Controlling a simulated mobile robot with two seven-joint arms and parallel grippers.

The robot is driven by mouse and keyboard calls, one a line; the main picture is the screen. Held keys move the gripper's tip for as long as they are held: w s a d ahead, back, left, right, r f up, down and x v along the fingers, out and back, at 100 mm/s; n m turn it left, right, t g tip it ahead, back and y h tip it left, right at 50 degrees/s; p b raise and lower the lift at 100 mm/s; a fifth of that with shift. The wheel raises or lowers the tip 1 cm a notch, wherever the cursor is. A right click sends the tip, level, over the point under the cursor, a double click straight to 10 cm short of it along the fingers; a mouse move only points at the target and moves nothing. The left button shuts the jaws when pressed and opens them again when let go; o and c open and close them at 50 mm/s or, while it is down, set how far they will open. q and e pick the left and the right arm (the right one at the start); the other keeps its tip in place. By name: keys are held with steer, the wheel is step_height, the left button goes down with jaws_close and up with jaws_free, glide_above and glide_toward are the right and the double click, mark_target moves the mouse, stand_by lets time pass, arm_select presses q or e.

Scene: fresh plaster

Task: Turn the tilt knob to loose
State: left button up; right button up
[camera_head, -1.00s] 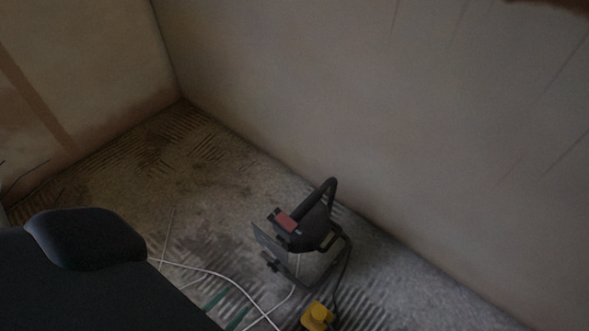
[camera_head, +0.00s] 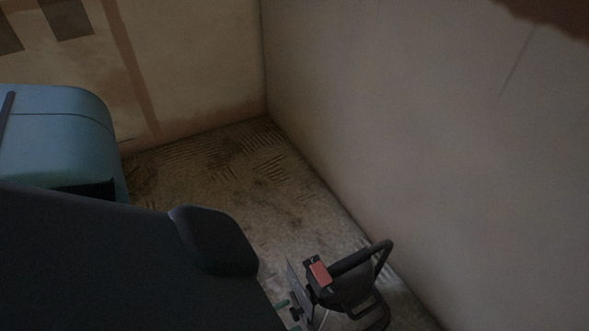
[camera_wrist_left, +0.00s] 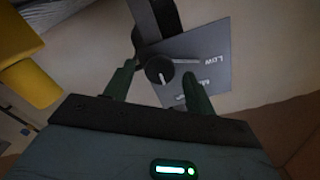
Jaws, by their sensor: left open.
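The lamp-like unit (camera_head: 345,287) stands on the floor by the right wall in the head view, with a black carrying handle, a red patch and a grey plate. In the left wrist view, a round dark knob (camera_wrist_left: 160,69) with a pale pointer line sits on the grey plate (camera_wrist_left: 217,62). The plate bears upside-down pale lettering, one word seemingly LOW, the other partly hidden by a finger. My left gripper (camera_wrist_left: 159,74) is open, its green fingers on either side of the knob in that view. I cannot tell whether they touch it. My right gripper is out of view.
A yellow block (camera_wrist_left: 27,83) lies at the left of the wrist view. The plaster wall (camera_head: 420,130) rises close behind the unit. The patterned floor (camera_head: 215,165) towards the corner is clear.

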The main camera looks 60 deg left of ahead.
arm_select(q)
steer(key=shift+w, duration=1)
steer(key=shift+w+d+b, duration=0.1)
steer(key=shift+w+b, duration=0.2)
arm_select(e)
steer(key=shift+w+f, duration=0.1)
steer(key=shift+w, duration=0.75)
arm_select(q)
steer(key=shift+c, duration=0.5)
steer(key=c, duration=0.9)
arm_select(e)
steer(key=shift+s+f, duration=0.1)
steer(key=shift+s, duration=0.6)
